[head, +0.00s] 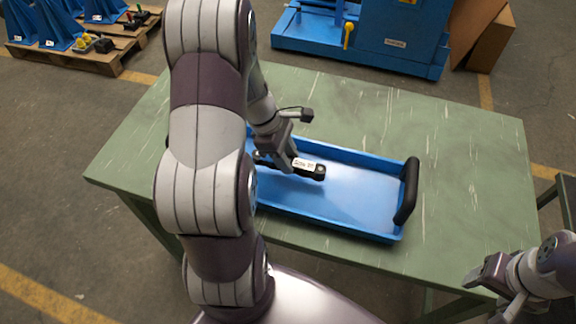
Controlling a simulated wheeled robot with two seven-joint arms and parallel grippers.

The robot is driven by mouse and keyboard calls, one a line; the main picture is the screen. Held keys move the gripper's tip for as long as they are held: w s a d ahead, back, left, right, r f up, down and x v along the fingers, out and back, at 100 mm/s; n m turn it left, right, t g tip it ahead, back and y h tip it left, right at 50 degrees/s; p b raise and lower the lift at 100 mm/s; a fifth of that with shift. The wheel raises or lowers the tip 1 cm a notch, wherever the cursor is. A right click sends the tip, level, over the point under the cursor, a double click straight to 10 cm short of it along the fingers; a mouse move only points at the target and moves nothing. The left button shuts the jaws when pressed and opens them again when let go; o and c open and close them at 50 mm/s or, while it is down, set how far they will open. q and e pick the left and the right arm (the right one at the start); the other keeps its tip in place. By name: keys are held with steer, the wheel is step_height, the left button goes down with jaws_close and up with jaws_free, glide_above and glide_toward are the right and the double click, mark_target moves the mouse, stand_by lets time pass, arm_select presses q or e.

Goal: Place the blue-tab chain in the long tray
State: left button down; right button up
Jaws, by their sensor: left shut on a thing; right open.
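The long tray (340,203) is blue, with a black handle at its right end, and sits on the green table. My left gripper (287,163) is inside the tray's outline, shut on a short dark chain (317,173) with a white label. The chain is low over or on the tray floor; I cannot tell if it touches. No blue tab can be made out, and the gripper covers part of the chain. My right gripper (490,286) is open and empty at the table's front right corner. My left arm hides the tray's left end.
The green table (455,150) is bare to the right of and behind the tray. A blue machine (385,35) stands on the floor beyond it. A wooden pallet (75,45) with blue brackets and small parts lies at the back left.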

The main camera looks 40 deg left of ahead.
arm_select(q)
steer(key=shift+s+f, duration=0.1)
steer(key=shift+f, duration=0.35)
step_height(320, 180, down, 3)
steer(key=shift+s+r+b, duration=0.1)
steer(key=shift+s+b, duration=0.05)
steer(key=shift+b, duration=0.2)
steer(key=shift+w, duration=0.2)
steer(key=shift+s+f, duration=0.1)
steer(key=shift+f, duration=0.1)
steer(key=c, duration=0.7)
jaws_free()
steer(key=shift+c, duration=0.2)
